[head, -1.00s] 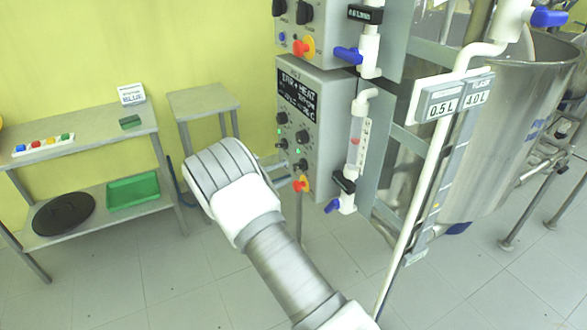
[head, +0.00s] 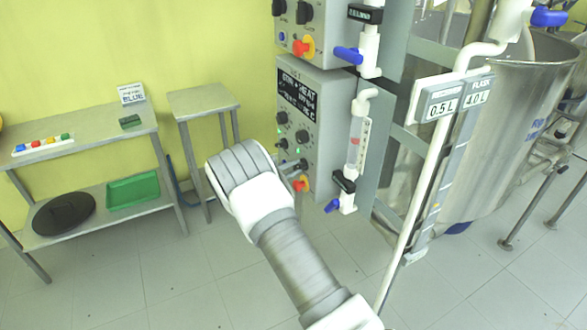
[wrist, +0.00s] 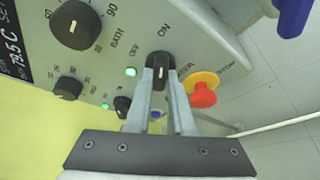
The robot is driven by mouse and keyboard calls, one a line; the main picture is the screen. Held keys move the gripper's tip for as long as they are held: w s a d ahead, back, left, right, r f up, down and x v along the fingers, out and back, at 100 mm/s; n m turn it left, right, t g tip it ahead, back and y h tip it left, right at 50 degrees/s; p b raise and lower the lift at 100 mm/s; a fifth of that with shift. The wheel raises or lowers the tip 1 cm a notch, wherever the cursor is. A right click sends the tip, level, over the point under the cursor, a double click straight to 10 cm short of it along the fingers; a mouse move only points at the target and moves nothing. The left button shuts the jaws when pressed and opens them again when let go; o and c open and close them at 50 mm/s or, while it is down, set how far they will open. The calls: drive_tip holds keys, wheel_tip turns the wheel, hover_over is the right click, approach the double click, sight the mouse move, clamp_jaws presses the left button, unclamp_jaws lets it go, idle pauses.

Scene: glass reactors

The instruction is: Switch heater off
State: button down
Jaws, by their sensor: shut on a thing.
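The control box (head: 328,100) has a dark display reading "STIR + HEAT" and several black knobs. In the wrist view, a black switch knob (wrist: 159,62) sits between "ON" and "OFF" labels, beside partly hidden lettering ending in "TER". My gripper (wrist: 162,84) is shut on this knob, one finger on each side. A white mark shows on it; which label it points to is unclear. A green lamp (wrist: 130,71) is lit near "OFF". In the head view my gripper (head: 289,169) reaches the lower part of the box, and its fingers are mostly hidden by my wrist.
A red emergency button on yellow (wrist: 203,92) is close beside my fingers. A larger dial (wrist: 75,25) and a smaller black switch (wrist: 122,105) are nearby. A flow tube with a blue valve (head: 340,205) stands right of the box.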

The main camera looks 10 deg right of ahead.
idle(0.5)
drive_tip(key=n+g, duration=0.1)
drive_tip(key=n, duration=0.1)
drive_tip(key=n+g, duration=0.1)
drive_tip(key=n, duration=0.1)
drive_tip(key=shift+w+r+g, duration=0.15)
drive_tip(key=shift+w+g, duration=0.05)
drive_tip(key=shift+g, duration=0.2)
drive_tip(key=n+g, duration=0.2)
drive_tip(key=n, duration=0.1)
drive_tip(key=shift+w+a, duration=0.1)
drive_tip(key=shift+n+g, duration=0.4)
drive_tip(key=shift+n, duration=0.3)
drive_tip(key=c, duration=0.8)
unclamp_jaws()
drive_tip(key=shift+h, duration=0.3)
drive_tip(key=shift+a+r, duration=0.1)
